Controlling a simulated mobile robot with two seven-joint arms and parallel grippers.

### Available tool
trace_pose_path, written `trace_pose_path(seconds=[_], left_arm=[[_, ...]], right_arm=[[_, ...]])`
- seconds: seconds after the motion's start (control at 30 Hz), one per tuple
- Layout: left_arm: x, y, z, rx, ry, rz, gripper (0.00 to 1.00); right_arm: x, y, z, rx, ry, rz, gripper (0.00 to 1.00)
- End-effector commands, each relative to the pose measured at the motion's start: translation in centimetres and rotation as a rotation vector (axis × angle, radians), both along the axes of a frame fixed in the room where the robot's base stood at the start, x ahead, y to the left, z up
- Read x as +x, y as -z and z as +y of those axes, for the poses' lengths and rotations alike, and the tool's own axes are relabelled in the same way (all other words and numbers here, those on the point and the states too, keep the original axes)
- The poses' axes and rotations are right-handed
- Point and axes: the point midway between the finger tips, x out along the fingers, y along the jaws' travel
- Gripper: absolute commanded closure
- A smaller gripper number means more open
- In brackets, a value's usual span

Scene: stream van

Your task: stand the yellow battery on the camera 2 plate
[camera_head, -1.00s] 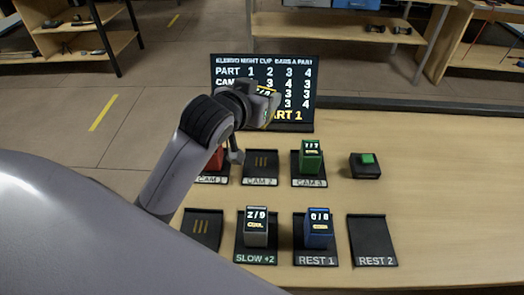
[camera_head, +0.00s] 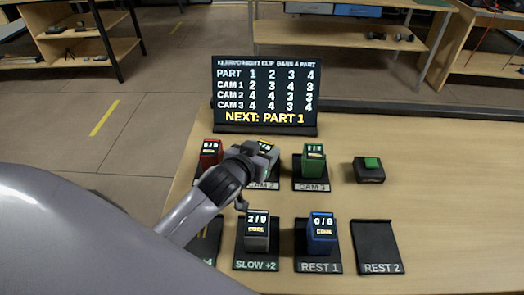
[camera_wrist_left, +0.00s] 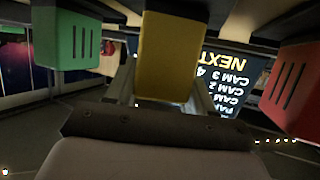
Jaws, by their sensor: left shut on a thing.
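The yellow battery (camera_head: 267,147) is upright and mostly hidden behind my left gripper (camera_head: 262,156), which is shut on it over the camera 2 plate (camera_head: 264,186). In the left wrist view the yellow battery (camera_wrist_left: 170,50) hangs between the fingers. I cannot tell whether its base touches the plate. The plate's front label shows; most of its surface is covered by the gripper and battery. My right gripper is not in view.
A red battery (camera_head: 211,150) stands left on the camera 1 plate and a green one (camera_head: 313,163) right on camera 3. A grey battery (camera_head: 256,232) and a blue one (camera_head: 322,232) stand in front. The rest 2 plate (camera_head: 375,242) is empty. The scoreboard (camera_head: 265,92) stands behind.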

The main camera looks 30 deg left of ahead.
Motion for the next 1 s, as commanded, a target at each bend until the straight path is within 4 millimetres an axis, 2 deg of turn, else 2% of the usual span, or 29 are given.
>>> trace_pose_path(seconds=[0.23, 0.27, 0.33, 0.73, 0.87, 1.0], left_arm=[[0.0, 0.1, 0.0, -0.001, 0.000, -0.003, 0.90], [0.0, 0.2, 0.0, -0.001, 0.000, 0.001, 0.44], [0.0, 0.2, 0.0, 0.000, 0.000, 0.001, 0.21], [-0.3, -0.2, 0.0, -0.001, 0.001, 0.000, 0.21], [-1.5, -0.6, -0.1, -0.001, 0.000, 0.002, 0.21], [-3.6, -1.5, -0.2, -0.002, 0.000, 0.002, 0.21]], right_arm=[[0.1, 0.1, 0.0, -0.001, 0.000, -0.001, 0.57], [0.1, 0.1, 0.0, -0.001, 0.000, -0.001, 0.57], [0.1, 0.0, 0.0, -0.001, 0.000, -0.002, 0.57], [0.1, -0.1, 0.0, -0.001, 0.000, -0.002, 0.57], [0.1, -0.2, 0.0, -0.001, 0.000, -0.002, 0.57], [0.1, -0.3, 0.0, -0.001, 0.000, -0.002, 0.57]])
